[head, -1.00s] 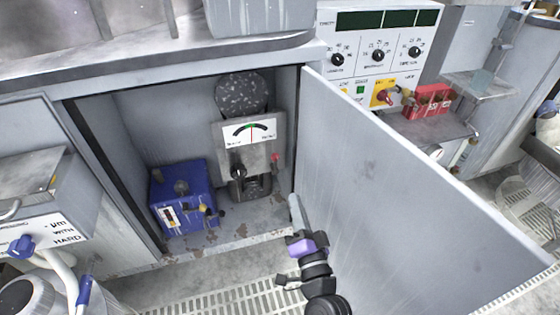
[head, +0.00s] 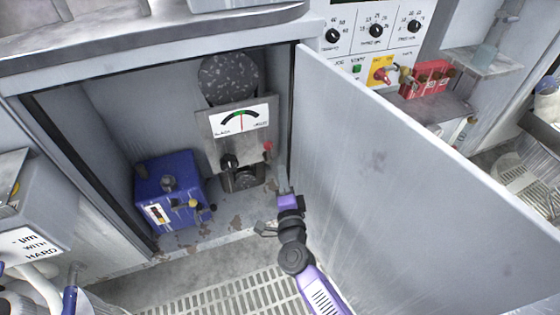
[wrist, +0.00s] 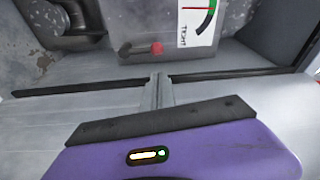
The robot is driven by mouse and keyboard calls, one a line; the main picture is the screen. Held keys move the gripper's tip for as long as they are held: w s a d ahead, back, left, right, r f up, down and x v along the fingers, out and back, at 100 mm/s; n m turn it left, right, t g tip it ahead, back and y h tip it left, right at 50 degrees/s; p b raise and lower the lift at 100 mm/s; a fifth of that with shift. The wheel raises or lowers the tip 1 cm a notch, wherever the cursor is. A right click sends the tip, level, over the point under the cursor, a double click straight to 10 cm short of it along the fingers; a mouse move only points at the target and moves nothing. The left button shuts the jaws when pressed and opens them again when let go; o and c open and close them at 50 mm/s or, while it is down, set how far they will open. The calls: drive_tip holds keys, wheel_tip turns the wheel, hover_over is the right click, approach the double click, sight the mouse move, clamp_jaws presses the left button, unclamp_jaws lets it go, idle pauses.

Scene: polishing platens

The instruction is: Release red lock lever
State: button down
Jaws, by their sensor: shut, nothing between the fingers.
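The red lock lever (head: 267,147) is on the right side of a grey gauge box (head: 211,140) inside the open cabinet. In the wrist view, its red knob (wrist: 156,48) ends a short dark arm on the box's edge. My gripper (head: 284,178) is at the cabinet opening, below and slightly right of the lever, apart from it. In the wrist view, my gripper's fingers (wrist: 158,84) are together and empty, pointing toward the knob. The gauge (head: 240,118) has a green band and a needle near its middle.
A blue box (head: 169,187) stands on the cabinet floor at left. A black knob (head: 229,161) is on the gauge box's front. The open cabinet door (head: 400,170) stands close along my arm's right side. A control panel (head: 375,35) is behind it.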

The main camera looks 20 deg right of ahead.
sight(271, 146)
drive_tip(key=b+x, duration=0.3)
drive_tip(key=x, duration=0.6)
drive_tip(key=shift+w, duration=0.15)
drive_tip(key=shift+a+n, duration=0.4)
drive_tip(key=shift+n, duration=0.2)
drive_tip(key=shift+a+n+t+b, duration=0.3)
drive_tip(key=shift+a+n, duration=0.25)
drive_tip(key=shift+n, duration=0.25)
drive_tip(key=a+f+n+t+y+b, duration=0.1)
drive_tip(key=a+f+n+y+b, duration=0.2)
drive_tip(key=n, duration=0.9)
drive_tip(key=a, duration=0.3)
drive_tip(key=shift+t, duration=0.4)
